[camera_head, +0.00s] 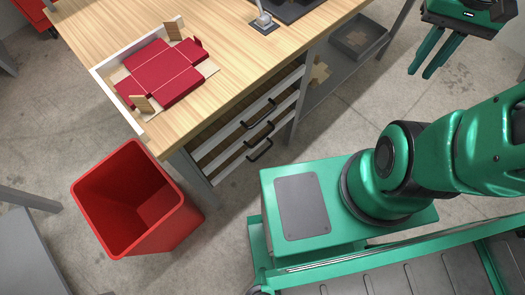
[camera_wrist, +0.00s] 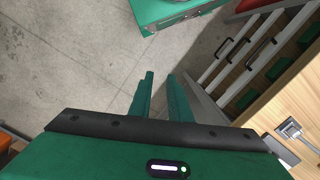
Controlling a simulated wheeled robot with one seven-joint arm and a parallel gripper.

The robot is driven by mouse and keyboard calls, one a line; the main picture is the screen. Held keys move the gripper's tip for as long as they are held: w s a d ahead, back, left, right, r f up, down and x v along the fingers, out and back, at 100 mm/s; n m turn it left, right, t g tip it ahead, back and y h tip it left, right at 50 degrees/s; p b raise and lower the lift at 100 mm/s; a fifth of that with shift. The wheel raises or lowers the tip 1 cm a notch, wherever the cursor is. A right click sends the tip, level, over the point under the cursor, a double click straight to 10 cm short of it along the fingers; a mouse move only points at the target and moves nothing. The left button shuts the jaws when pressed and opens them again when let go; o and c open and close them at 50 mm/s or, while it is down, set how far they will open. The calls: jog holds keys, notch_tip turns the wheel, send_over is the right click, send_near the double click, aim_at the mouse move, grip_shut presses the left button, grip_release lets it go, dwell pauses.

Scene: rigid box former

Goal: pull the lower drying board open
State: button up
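The lower drying board (camera_head: 235,169) is the lowest of a stack of white-fronted boards under the wooden table. Its black bar handle (camera_head: 260,150) faces my base. Its front looks pushed in, roughly in line with the boards above. In the wrist view the lower board's handle (camera_wrist: 223,48) is at the upper right. My gripper (camera_head: 421,74) is at the top right of the head view, well away from the boards. Its two green fingers are apart with nothing between them. In the wrist view the fingertips (camera_wrist: 160,77) hang over bare floor.
A red bin (camera_head: 108,210) stands left of the boards. A red box blank (camera_head: 160,75) lies in a white-edged frame on the wooden tabletop (camera_head: 235,70). A grey shelf (camera_head: 340,70) with a grey tray (camera_head: 360,37) is right of the boards. Concrete floor is clear below my gripper.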

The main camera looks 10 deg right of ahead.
jog(key=w+f+n+g+y, duration=0.2)
jog(key=w+f, duration=0.8)
jog(key=g+y, duration=0.1)
jog(key=y, duration=1.2)
send_near(263, 152)
jog(key=shift+h, duration=0.3)
jog(key=x, duration=1)
jog(key=shift+f, duration=0.1)
jog(key=shift+a, duration=0.1)
grip_shut()
